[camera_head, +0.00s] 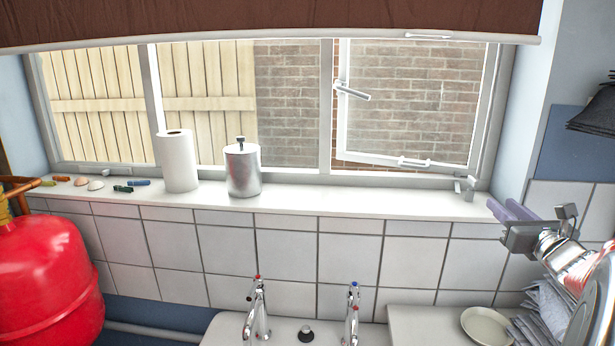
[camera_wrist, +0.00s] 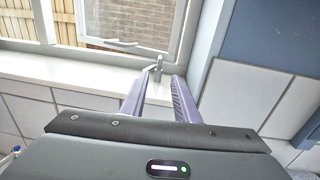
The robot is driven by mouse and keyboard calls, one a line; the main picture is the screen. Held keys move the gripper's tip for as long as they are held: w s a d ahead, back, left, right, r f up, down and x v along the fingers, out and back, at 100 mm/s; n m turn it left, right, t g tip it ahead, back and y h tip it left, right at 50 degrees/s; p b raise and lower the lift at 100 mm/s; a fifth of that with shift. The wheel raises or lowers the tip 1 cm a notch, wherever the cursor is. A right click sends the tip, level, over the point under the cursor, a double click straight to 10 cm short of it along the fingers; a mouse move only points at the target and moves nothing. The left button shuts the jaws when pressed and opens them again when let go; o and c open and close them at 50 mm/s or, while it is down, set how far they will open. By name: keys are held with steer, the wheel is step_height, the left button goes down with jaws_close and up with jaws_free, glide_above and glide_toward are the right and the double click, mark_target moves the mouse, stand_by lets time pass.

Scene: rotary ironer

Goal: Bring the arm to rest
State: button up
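My gripper (camera_head: 503,206) is at the right in the head view, in front of the tiled wall near the right end of the windowsill. Its two purple fingers also show in the wrist view (camera_wrist: 161,82), apart with nothing between them. A small metal catch (camera_head: 466,187) on the sill lies beyond the fingertips; it also shows in the wrist view (camera_wrist: 157,67). My arm reaches in from the right edge, and most of it is out of view.
The windowsill (camera_head: 330,201) holds a paper roll (camera_head: 178,162), a metal canister (camera_head: 242,169) and several small items. A red tank (camera_head: 48,280) stands left. Two taps (camera_head: 257,310) rise below. A plate (camera_head: 486,326) and grey cloths (camera_head: 541,312) lie below my gripper.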

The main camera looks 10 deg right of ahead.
steer(key=s+a+f+n+g+y, duration=0.2)
steer(key=a+f+n+g+y, duration=0.2)
steer(key=a+f+n, duration=0.55)
steer(key=s+a+f+n+g+y, duration=0.35)
steer(key=a+f+n, duration=0.25)
steer(key=a+n, duration=0.55)
steer(key=s+a+f+n+g+h, duration=0.35)
steer(key=s+a+n+g, duration=0.25)
steer(key=s+a+n, duration=0.7)
steer(key=a+r+n+t+y, duration=0.1)
steer(key=a+r+n, duration=0.2)
steer(key=a, duration=0.6)
steer(key=shift+n+t, duration=0.35)
steer(key=shift+n, duration=0.75)
steer(key=shift+w+a, duration=0.1)
